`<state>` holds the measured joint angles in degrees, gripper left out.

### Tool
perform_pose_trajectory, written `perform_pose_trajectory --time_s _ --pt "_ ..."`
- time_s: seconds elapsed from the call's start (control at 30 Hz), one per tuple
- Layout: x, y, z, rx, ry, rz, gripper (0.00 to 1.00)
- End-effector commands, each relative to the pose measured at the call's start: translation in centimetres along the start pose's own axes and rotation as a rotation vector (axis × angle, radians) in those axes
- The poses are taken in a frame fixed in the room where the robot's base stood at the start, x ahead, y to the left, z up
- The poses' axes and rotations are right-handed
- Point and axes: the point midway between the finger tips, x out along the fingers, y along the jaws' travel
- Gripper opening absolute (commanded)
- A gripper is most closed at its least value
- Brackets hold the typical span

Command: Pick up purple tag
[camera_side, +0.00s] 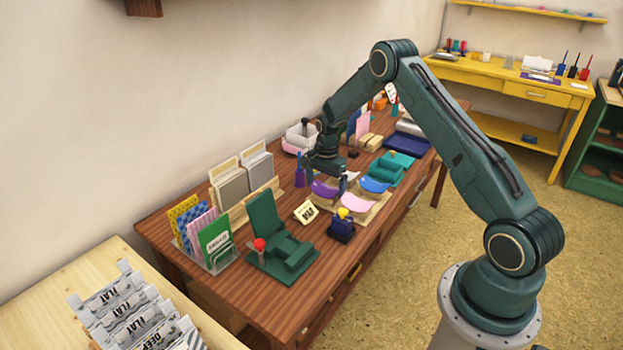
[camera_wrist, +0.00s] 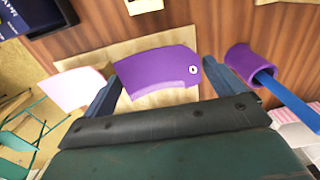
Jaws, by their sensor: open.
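A pink tag (camera_side: 357,204) and a blue tag (camera_side: 375,185) lie close by. A purple holder with a blue handle (camera_wrist: 249,64) stands right of the fingers in the wrist view. A green press (camera_side: 275,240) and a dark blue stamp (camera_side: 342,229) stand nearer the front.

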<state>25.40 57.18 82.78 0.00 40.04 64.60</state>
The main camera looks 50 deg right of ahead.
Motion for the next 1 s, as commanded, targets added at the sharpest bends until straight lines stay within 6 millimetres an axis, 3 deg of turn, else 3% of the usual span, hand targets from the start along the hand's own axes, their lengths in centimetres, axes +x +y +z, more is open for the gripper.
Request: perform_pose_trajectory --time_s 0.7,0.87,1.0 --pt "0.43 -0.01 0.00 0.000 0.000 0.000 0.95" --pt "0.43 0.00 0.00 0.000 0.000 0.000 0.65" --pt "0.43 0.00 0.00 0.000 0.000 0.000 0.61"
